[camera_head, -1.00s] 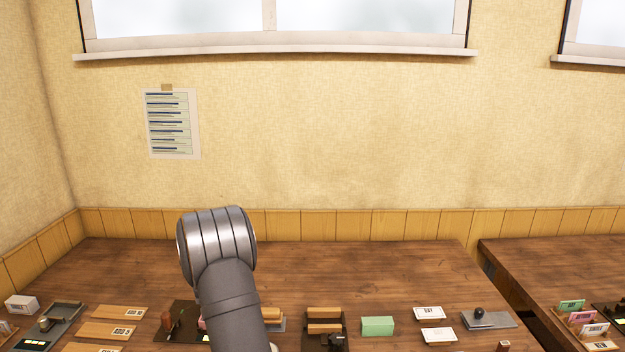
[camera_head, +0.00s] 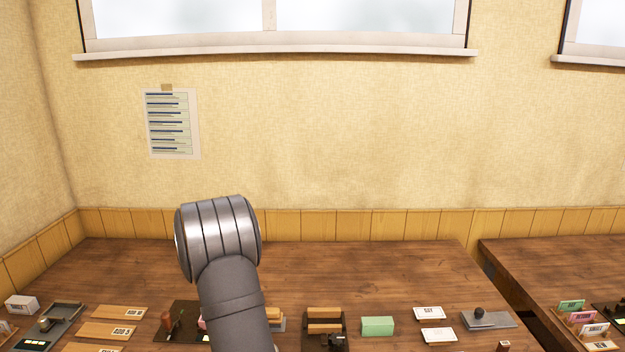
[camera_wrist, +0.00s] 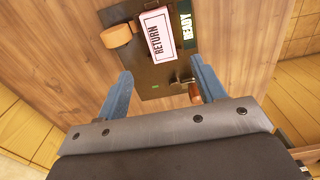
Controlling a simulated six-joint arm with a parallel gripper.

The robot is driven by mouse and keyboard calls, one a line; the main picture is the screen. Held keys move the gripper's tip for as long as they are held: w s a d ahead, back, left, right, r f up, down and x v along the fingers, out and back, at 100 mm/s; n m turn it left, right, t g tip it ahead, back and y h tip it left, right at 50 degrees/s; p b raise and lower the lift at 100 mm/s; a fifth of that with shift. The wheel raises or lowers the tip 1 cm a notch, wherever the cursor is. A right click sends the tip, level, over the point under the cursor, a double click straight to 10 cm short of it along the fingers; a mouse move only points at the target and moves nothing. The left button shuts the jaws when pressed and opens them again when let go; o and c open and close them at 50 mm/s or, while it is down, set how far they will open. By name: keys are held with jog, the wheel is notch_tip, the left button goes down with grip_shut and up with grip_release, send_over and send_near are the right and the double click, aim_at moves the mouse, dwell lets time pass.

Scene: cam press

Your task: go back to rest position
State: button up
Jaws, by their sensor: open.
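My gripper (camera_wrist: 157,88) is open, its two blue fingers apart with nothing held between them. In the wrist view it hangs above the wooden table, short of a dark press board (camera_wrist: 128,68). On that board are a pink block marked RETURN (camera_wrist: 157,36), a green READY sign (camera_wrist: 187,26), a round wooden piece (camera_wrist: 116,36) and a lever with a brown handle (camera_wrist: 194,92). In the head view my arm hides part of the dark board (camera_head: 187,308), and my gripper's fingers are out of sight.
The wooden table (camera_head: 380,270) is clear toward the wall. Along its front stand wooden plates (camera_head: 120,312), a dark rack (camera_head: 325,340), a green box (camera_head: 377,326), white cards (camera_head: 429,313) and a grey pad with a dark knob (camera_head: 488,320). A second table (camera_head: 550,258) stands at right.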

notch_tip(320, 180, down, 12)
jog(key=shift+r, duration=0.1)
notch_tip(320, 180, up, 4)
jog(key=shift+r, duration=0.2)
jog(key=s+d+r, duration=0.1)
jog(key=d+r, duration=0.6)
jog(key=d, duration=0.5)
jog(key=s+f, duration=0.1)
jog(key=s, duration=1.3)
jog(key=a+f, duration=0.2)
jog(key=a, duration=0.2)
jog(key=a+f, duration=0.3)
jog(key=a, duration=0.1)
jog(key=a+f, duration=0.3)
jog(key=a, duration=0.1)
jog(key=shift+s+f, duration=0.2)
jog(key=shift+s, duration=0.05)
jog(key=shift+f, duration=0.45)
